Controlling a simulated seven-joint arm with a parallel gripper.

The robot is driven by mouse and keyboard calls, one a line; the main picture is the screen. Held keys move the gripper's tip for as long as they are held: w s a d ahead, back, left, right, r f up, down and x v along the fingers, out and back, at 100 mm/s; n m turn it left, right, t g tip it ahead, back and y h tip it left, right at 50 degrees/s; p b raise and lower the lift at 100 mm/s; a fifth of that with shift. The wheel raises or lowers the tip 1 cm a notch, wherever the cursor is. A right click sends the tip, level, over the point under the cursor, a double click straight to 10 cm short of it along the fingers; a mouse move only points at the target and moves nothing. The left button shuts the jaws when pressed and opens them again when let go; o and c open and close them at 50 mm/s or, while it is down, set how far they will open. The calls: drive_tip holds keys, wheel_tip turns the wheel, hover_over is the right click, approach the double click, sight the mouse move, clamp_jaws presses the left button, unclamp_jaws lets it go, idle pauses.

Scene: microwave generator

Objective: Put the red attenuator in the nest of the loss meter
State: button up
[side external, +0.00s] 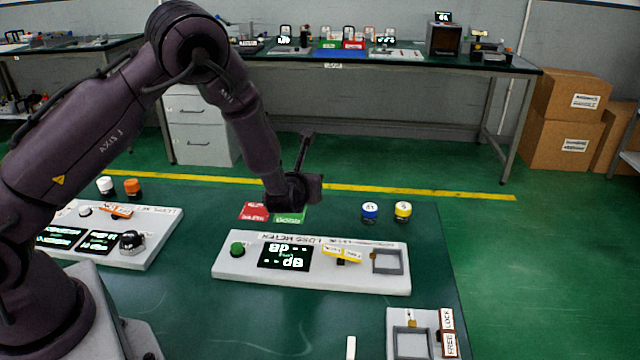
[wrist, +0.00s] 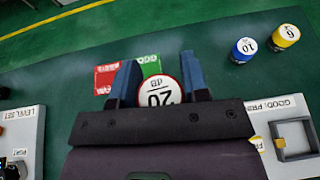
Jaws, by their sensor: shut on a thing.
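The red attenuator (wrist: 159,91) shows in the wrist view as a white disc with a red rim, marked 20 dB. My gripper (wrist: 158,80) is shut on it, with a blue finger on each side. In the side view my gripper (side external: 295,190) is above the bench, behind the loss meter (side external: 225,264), and the attenuator cannot be made out there. The loss meter's nest (side external: 375,264) is a grey square frame at the right end of its panel, and looks empty. The nest also shows at the right of the wrist view (wrist: 280,148).
A blue attenuator (side external: 370,212) and a yellow one (side external: 403,211) stand behind the nest. Red (side external: 254,211) and green (side external: 290,216) cards lie behind the meter. Another panel with a square frame (side external: 396,345) is at front right; a panel (side external: 150,245) with screens is at left.

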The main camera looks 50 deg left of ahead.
drive_tip(key=s, duration=0.2)
drive_tip(key=r, duration=0.1)
drive_tip(key=shift+s+d, duration=0.3)
drive_tip(key=shift+s, duration=0.1)
drive_tip(key=s+d+r+m+t+h, duration=0.1)
drive_tip(key=s+d+r+m+h, duration=0.15)
drive_tip(key=d+r, duration=0.45)
drive_tip(key=s+d+r+m+t+h, duration=0.2)
drive_tip(key=d+r+m+h, duration=0.1)
drive_tip(key=r, duration=0.7)
drive_tip(key=w+a+f+n+g+y, duration=0.1)
drive_tip(key=a+f, duration=0.2)
drive_tip(key=f, duration=0.2)
drive_tip(key=w+a+f+n+g+y, duration=0.1)
drive_tip(key=a+f+n+y, duration=0.1)
drive_tip(key=f, duration=0.4)
drive_tip(key=w+a+f+n+y, duration=0.2)
drive_tip(key=a+f, duration=0.2)
drive_tip(key=f, duration=0.2)
drive_tip(key=shift+w+a+f+g, duration=0.1)
drive_tip(key=shift+a+f+g, duration=0.05)
drive_tip(key=shift+a+g, duration=0.25)
drive_tip(key=shift+a+r+n+y, duration=0.1)
drive_tip(key=shift+r+n+y, duration=0.15)
drive_tip(key=shift+r, duration=0.05)
drive_tip(key=shift+w, duration=0.1)
